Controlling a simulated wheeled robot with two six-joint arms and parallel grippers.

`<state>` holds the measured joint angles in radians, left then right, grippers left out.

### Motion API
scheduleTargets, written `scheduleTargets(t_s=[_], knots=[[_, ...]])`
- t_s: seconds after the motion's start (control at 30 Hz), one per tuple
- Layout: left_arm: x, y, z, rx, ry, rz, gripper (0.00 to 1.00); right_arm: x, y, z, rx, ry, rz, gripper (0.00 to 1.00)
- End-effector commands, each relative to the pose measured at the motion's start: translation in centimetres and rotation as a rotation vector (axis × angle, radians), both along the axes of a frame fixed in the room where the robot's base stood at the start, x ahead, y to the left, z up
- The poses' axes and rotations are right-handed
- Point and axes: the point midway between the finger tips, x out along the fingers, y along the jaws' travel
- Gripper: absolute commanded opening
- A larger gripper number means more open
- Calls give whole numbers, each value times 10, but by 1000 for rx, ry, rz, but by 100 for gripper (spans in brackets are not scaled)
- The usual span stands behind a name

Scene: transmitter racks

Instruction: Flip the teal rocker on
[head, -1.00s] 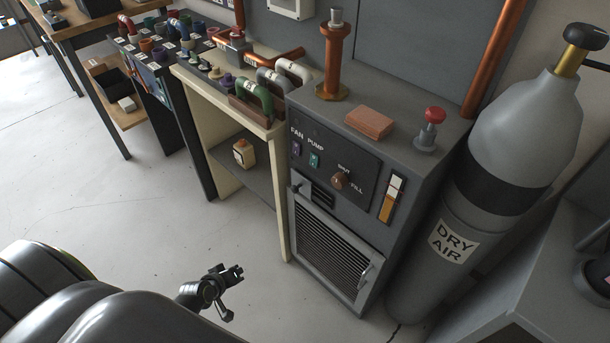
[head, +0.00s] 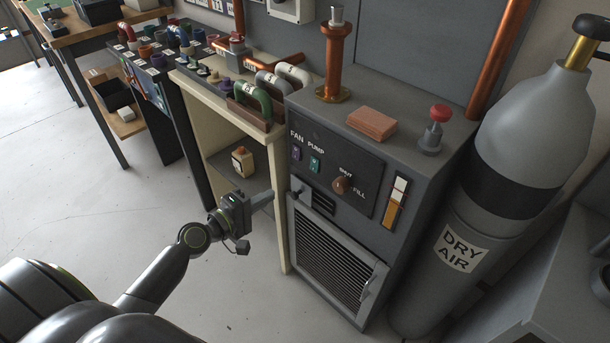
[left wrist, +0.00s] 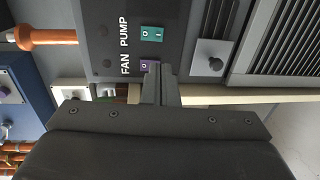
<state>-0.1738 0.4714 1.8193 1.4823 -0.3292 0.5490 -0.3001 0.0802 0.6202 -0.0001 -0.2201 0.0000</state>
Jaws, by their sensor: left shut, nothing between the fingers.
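The teal rocker (head: 315,163) is on the grey cabinet's dark panel under the label PUMP, right of the purple rocker (head: 296,153) labelled FAN. In the left wrist view the teal rocker (left wrist: 152,34) shows "O" and "I" marks, with the purple rocker (left wrist: 149,65) below it, partly behind my fingers. My left gripper (head: 272,197) is shut and empty, in front of the cabinet, below and left of the rockers. In the left wrist view its fingertips (left wrist: 154,68) point at the panel near the purple rocker. I cannot tell whether they touch it. My right gripper is not in view.
A brown knob (head: 340,184) marked SHUT and FILL sits right of the rockers. A louvred grille (head: 335,262) is below. A cream shelf unit (head: 279,220) stands left of the cabinet, and a DRY AIR cylinder (head: 462,235) right. The floor (head: 90,240) at left is clear.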

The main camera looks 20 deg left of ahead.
Motion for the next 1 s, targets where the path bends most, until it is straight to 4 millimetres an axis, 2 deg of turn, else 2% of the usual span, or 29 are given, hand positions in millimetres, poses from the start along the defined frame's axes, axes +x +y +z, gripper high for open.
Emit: scheduleTargets(t_s=[0.17,0.27,0.7,1.0], knots=[[3,-1,0,0,0,1,0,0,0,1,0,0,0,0],[12,-4,-1,-1,-1,2,0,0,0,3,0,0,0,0],[91,-34,-12,-2,1,0,0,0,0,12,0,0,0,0],[125,-45,-17,1,1,1,0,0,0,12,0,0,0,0]])
